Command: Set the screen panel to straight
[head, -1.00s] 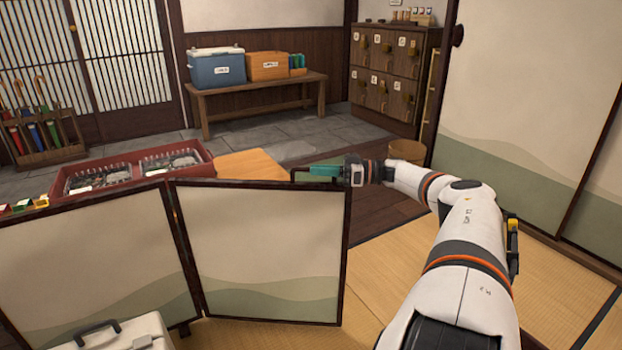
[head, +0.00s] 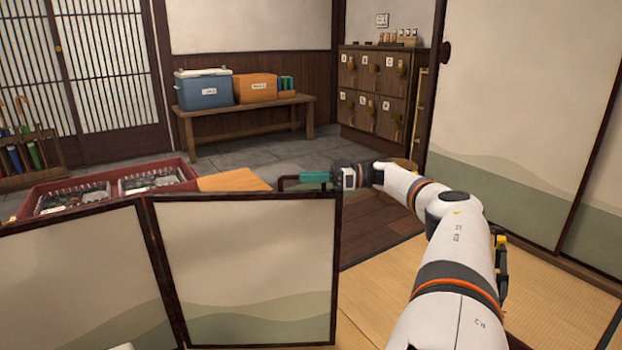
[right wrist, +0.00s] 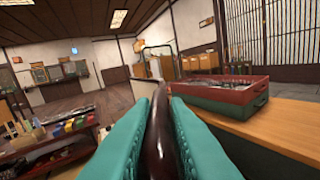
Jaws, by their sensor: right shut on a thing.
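The folding screen's right panel (head: 245,265) stands upright at the front of the head view, cream with green wave shapes and a dark frame. It meets the left panel (head: 80,285) at a hinge line, with only a slight angle between them. My right gripper (head: 290,182) is at the top edge of the right panel, near its right end. In the right wrist view its teal fingers are shut on a dark rounded bar (right wrist: 158,135), which looks like the panel's handle. My left gripper is not in view.
A red tray box (head: 100,188) and a wooden tabletop (head: 232,180) lie just behind the screen. A bench (head: 245,112) with a blue cooler (head: 204,90) and lockers (head: 375,90) stand farther back. Tatami floor (head: 385,285) is open to the right.

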